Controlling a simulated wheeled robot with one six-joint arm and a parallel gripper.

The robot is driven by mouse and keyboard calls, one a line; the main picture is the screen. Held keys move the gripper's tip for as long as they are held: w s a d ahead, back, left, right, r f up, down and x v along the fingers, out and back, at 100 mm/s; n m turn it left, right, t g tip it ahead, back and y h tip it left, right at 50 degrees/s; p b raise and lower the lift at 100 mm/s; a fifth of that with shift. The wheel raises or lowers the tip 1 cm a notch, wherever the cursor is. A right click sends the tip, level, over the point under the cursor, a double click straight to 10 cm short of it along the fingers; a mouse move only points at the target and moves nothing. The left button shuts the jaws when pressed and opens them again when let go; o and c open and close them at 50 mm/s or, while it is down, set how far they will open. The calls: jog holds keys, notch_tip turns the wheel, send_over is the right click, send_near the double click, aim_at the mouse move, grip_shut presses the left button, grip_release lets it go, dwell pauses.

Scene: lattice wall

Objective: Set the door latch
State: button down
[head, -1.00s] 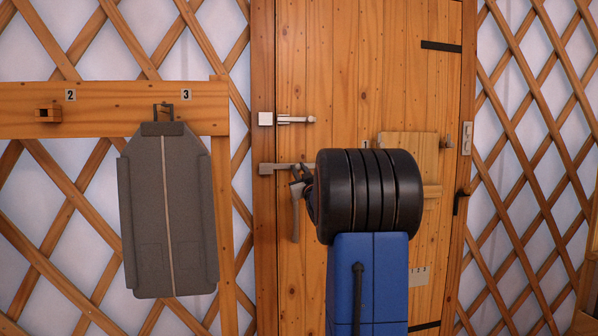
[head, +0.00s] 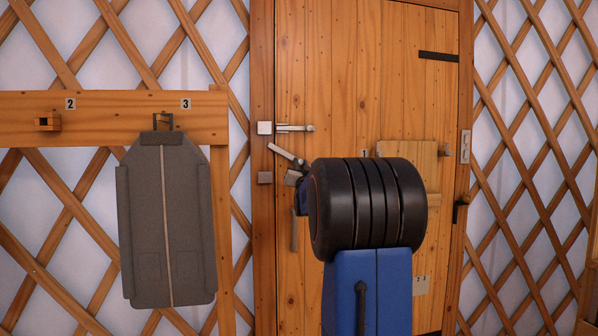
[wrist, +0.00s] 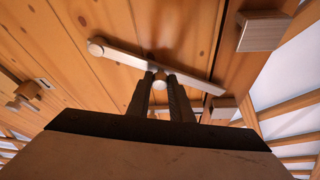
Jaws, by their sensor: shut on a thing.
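My gripper (wrist: 161,88) is shut on a small round knob (wrist: 160,83) on the bar. In the head view my gripper (head: 294,178) is small and partly hidden by my dark wrist.
Above the latch are a bolt (head: 295,128) and its square keeper (head: 264,128). A handle (head: 294,230) hangs below. A grey garment-shaped board (head: 166,220) hangs on the rail (head: 100,105) at left. A wooden board (head: 410,157) is on the door to the right.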

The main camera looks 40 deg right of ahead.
jog(key=shift+s+d+r+m+g, duration=0.15)
jog(key=shift+d+r+m+g, duration=0.15)
jog(key=shift+r+m, duration=0.35)
jog(key=shift+f, duration=0.1)
jog(key=c, duration=1.6)
grip_release()
jog(key=shift+a+f, duration=0.1)
jog(key=shift+s+a+f, duration=0.1)
jog(key=shift+s+a, duration=0.05)
jog(key=shift+s, duration=0.1)
jog(key=v, duration=1.6)
jog(key=shift+s+a+f, duration=0.15)
jog(key=shift+a+f, duration=0.1)
jog(key=shift+f, duration=0.1)
